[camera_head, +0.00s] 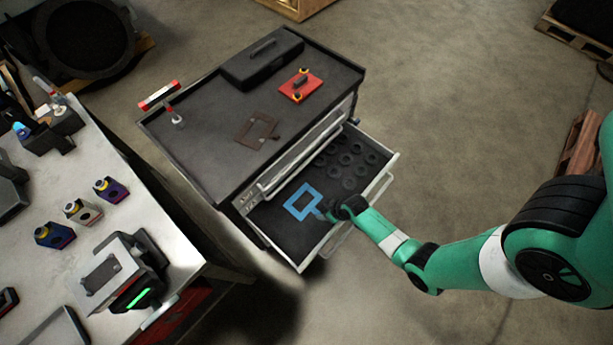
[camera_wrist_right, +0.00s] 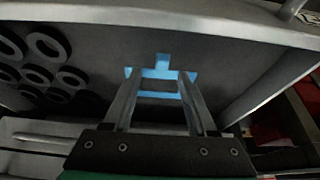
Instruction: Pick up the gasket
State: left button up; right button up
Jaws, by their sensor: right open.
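A flat blue gasket (camera_head: 299,203), a rectangular frame with a tab, lies on the dark floor of the open drawer (camera_head: 268,222). In the right wrist view the gasket (camera_wrist_right: 161,72) shows beyond and between my fingers. My right gripper (camera_head: 324,209) reaches over the drawer's front edge at the gasket's right end. In the wrist view my right gripper (camera_wrist_right: 160,84) is open, its two fingers spread, with nothing clamped between them. Whether the fingers touch the gasket cannot be told. My left gripper is not in view.
Several black rings (camera_head: 349,159) lie in the drawer's right part. On the cabinet top (camera_head: 205,153) are a brown gasket-shaped plate (camera_head: 257,129), a red block (camera_head: 300,86) and a black case (camera_head: 262,58). A workbench (camera_head: 103,158) with parts stands at left.

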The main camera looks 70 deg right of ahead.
aim_at(319, 213)
jog(key=b+x, duration=0.1)
jog(key=x, duration=0.2)
jog(key=b+x, duration=0.1)
jog(key=x, duration=0.1)
jog(key=shift+a+f+b, duration=0.1)
jog(key=shift+a+b, duration=0.15)
jog(key=shift+b, duration=0.1)
jog(key=shift+c, duration=0.3)
grip_shut()
dwell(0.7)
